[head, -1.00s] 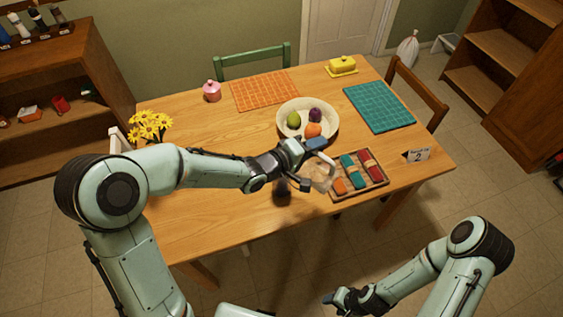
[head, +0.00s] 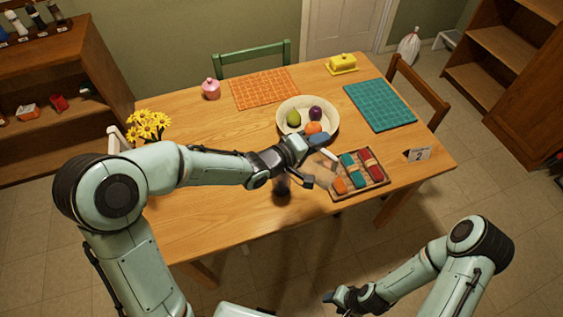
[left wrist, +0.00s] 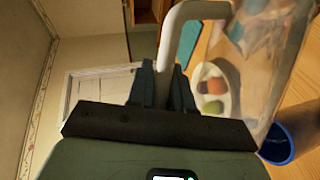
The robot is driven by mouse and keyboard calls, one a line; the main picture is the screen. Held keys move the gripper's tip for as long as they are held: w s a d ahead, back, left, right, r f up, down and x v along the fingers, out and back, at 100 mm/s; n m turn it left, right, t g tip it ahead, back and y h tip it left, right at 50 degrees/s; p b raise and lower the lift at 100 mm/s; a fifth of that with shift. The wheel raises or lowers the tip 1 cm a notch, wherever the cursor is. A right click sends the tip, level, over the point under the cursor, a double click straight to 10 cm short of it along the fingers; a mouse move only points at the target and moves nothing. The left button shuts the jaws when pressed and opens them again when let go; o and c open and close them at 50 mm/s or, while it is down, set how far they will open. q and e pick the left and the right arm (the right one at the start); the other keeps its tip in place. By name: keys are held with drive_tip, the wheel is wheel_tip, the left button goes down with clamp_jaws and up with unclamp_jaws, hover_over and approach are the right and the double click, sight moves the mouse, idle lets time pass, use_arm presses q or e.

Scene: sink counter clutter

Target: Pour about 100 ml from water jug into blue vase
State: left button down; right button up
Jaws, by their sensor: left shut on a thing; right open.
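My left gripper (head: 313,162) is above the front part of the table, shut on the pale handle (left wrist: 180,42) of the clear water jug (left wrist: 275,65). The blue vase (left wrist: 278,146) shows at lower right there, near the jug's lower end. In the head view the vase (head: 282,186) looks dark, is partly hidden by my left gripper and stands near the table's front edge. My right gripper (head: 334,299) is open and empty, low in front of the table.
A cream bowl of fruit (head: 290,108) lies beyond my left gripper. A wooden tray (head: 385,182) with coloured blocks and a number card (head: 420,154) stand to its right. Yellow flowers (head: 149,125) are at left. The left middle of the table is clear.

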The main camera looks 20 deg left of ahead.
sight(329, 165)
use_arm(q)
drive_tip(key=shift+m+y, duration=0.5)
drive_tip(key=shift+m, duration=0.2)
drive_tip(key=s+d+f+b, duration=0.1)
drive_tip(key=b, duration=0.1)
drive_tip(key=s+d+f+b, duration=0.1)
drive_tip(key=s+b, duration=0.1)
drive_tip(key=shift+s+d+f, duration=0.1)
drive_tip(key=shift+d+f, duration=0.2)
drive_tip(key=shift+r, duration=0.15)
drive_tip(key=shift+w+f+b, duration=0.35)
drive_tip(key=shift+w+b, duration=0.2)
drive_tip(key=shift+w, duration=0.25)
drive_tip(key=b, duration=0.1)
drive_tip(key=s+d+b, duration=0.1)
drive_tip(key=b, duration=0.1)
drive_tip(key=shift+f+m+y, duration=0.3)
drive_tip(key=shift+m, duration=0.1)
drive_tip(key=shift+d+f, duration=0.1)
drive_tip(key=shift+d+p, duration=0.1)
drive_tip(key=shift+p, duration=0.35)
drive_tip(key=shift+w+f+m, duration=0.1)
drive_tip(key=shift+f+m, duration=0.05)
drive_tip(key=shift+m, duration=0.15)
use_arm(e)
drive_tip(key=s+f, duration=0.7)
drive_tip(key=f, duration=0.3)
drive_tip(key=shift+f+g, duration=0.2)
drive_tip(key=shift+g, duration=0.2)
